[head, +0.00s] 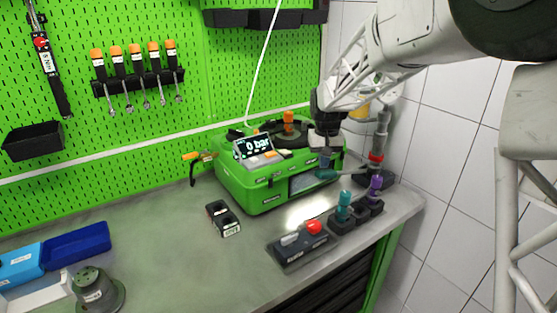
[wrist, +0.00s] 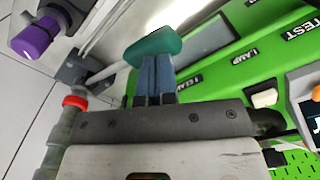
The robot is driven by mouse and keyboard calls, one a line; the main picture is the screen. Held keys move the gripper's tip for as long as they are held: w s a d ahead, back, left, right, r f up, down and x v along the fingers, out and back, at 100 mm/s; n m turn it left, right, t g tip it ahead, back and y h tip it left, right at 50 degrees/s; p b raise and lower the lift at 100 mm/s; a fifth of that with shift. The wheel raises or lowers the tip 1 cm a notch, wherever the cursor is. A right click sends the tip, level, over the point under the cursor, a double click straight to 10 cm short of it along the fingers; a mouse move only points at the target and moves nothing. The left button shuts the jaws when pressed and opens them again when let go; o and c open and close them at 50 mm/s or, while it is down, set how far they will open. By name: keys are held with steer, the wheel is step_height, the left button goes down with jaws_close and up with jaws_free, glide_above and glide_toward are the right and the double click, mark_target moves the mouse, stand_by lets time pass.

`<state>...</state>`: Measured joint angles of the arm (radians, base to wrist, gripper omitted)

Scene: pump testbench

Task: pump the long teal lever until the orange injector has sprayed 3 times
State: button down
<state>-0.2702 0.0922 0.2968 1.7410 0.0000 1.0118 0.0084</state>
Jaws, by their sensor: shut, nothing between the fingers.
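The long lever's teal grip (head: 327,174) shows at the front right of the green test bench, below my gripper (head: 322,160). In the wrist view the teal grip (wrist: 153,46) lies across the tips of my gripper (wrist: 155,62). The fingers are shut together and are not around the grip; I cannot tell whether they touch it. A pale rod runs from the grip toward the grey pump column with a red ring (head: 376,157). The orange injector (head: 288,117) stands on top of the bench. The display (head: 254,148) reads 0 bar. No spray is visible.
A holder with a teal injector (head: 344,207) and a purple injector (head: 376,186) stands at the front right. A control box with a red button (head: 314,227) is near the counter's front edge. A small black box (head: 223,218) lies left of it. The middle left counter is clear.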

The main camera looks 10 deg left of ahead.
step_height(320, 180, down, 8)
steer(key=shift+s+a, duration=0.3)
steer(key=shift+s, duration=0.05)
stand_by(1.5)
steer(key=shift+w+d+r, duration=0.1)
steer(key=shift+w+r, duration=0.05)
steer(key=shift+r, duration=1)
steer(key=shift+w+d+r, duration=0.1)
steer(key=shift+d+r, duration=0.05)
steer(key=shift+r, duration=0.95)
steer(key=shift+w+d+r, duration=0.1)
steer(key=shift+w+r, duration=0.05)
steer(key=shift+r, duration=1)
steer(key=shift+f, duration=0.2)
step_height(320, 180, down, 7)
steer(key=shift+s+a+r, duration=0.2)
steer(key=shift+s+a, duration=0.15)
steer(key=shift+r, duration=0.15)
steer(key=shift+w+d+r, duration=0.1)
steer(key=shift+r, duration=1)
steer(key=shift+w+d+r, duration=0.1)
steer(key=shift+w+r, duration=0.05)
steer(key=shift+r, duration=1)
steer(key=shift+w+d+r, duration=0.1)
steer(key=shift+r, duration=1)
